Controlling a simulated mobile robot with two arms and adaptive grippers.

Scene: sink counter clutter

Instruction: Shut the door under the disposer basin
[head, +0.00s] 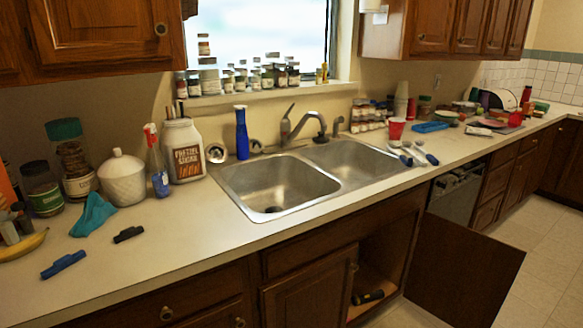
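The double steel sink has a left basin (275,190) with a dark drain hole and a right basin (352,160). I cannot tell for sure which one has the disposer. Under the sink, the right wooden door (465,270) stands wide open, swung out over the floor from its right side. The left door (308,290) is shut, with a round knob near its upper right. The open cabinet (385,265) shows a dark cylindrical item (368,297) lying on its floor. Neither of my grippers is in view.
A dishwasher (455,195) stands to the right, partly behind the open door. Tiled floor (540,250) is free at the right. The counter holds a blue bottle (242,133), a red cup (396,128), jars and other clutter.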

